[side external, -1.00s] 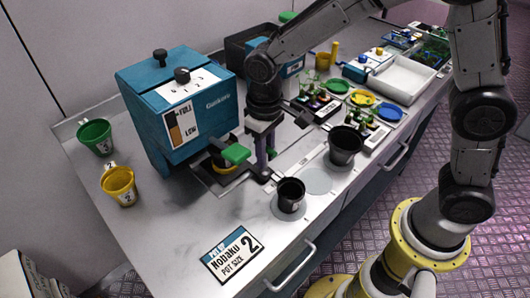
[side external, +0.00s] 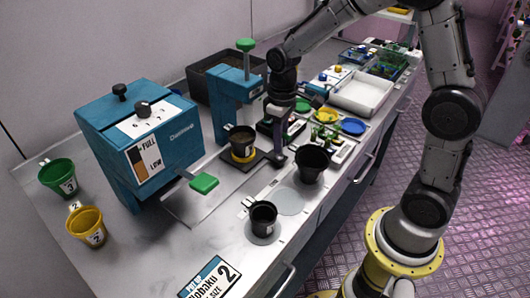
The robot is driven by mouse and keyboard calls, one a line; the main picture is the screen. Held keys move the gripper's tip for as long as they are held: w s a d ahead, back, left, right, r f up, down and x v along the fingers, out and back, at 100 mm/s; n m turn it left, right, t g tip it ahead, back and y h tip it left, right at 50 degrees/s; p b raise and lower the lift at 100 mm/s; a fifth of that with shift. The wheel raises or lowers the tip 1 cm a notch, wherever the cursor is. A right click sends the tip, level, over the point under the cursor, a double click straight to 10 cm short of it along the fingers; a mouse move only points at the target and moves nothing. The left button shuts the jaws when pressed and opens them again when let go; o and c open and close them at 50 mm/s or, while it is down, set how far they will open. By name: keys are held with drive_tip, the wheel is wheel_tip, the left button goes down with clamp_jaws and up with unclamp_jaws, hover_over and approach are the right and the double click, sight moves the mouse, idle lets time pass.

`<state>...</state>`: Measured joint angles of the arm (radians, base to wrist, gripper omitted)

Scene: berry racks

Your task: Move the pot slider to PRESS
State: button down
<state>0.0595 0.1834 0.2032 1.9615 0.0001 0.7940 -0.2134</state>
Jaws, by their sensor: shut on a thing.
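The pot slider (side external: 258,160) is a dark plate on a pale track. It carries a dark pot (side external: 240,136) in a yellow ring (side external: 243,154). The slider stands clear of the blue dispenser and in front of the blue press (side external: 236,95), which has a green knob on top. The pot appears beneath the press head, but exact alignment cannot be told. My gripper (side external: 277,156) points down at the slider's right end and is shut on its handle, which the fingers mostly hide.
The blue dispenser (side external: 150,145) with a green lever (side external: 204,183) stands left. Black pots (side external: 263,217) (side external: 312,163) stand in front. Green (side external: 57,177) and yellow (side external: 87,227) cups sit far left. Seedlings, coloured dishes and a white tray (side external: 362,93) lie right. The track's left part is bare.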

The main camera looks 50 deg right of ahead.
drive_tip(key=shift+w+d+r, duration=0.1)
drive_tip(key=shift+d, duration=1.6)
drive_tip(key=c, duration=0.8)
unclamp_jaws()
drive_tip(key=shift+d, duration=0.1)
drive_tip(key=shift+c, duration=0.2)
wheel_tip(320, 180, up, 14)
